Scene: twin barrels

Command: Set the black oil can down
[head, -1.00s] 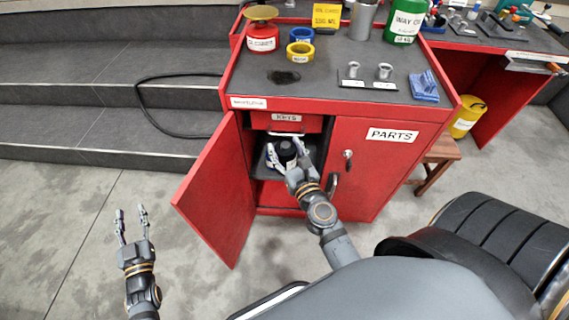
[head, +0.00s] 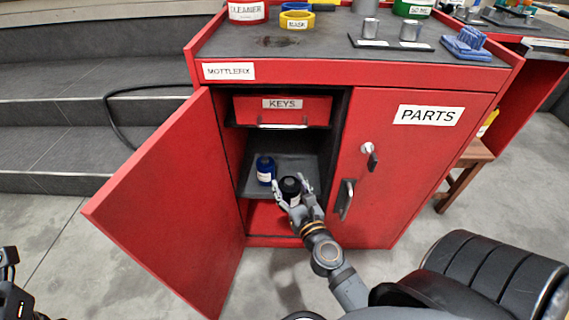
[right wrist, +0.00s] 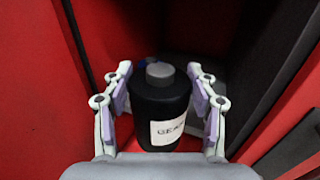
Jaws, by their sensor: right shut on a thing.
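The black oil can (head: 290,186), with a grey cap and a white label, is upright at the open cabinet's middle shelf (head: 292,163). My right gripper (head: 289,192) is shut on it, one finger on each side. In the right wrist view the can (right wrist: 157,100) stands between the fingers (right wrist: 158,100). I cannot tell whether its base touches the shelf. A blue can (head: 265,170) stands on the shelf, left of the black can. My left gripper (head: 8,265) is only partly in view at the left edge, and its fingertips cannot be made out.
The red cabinet door (head: 165,200) hangs open on the left. The PARTS door (head: 415,165) is shut, with a handle close to my right gripper. The KEYS drawer (head: 282,109) is above the shelf. Several goods stand on the cabinet top (head: 345,48).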

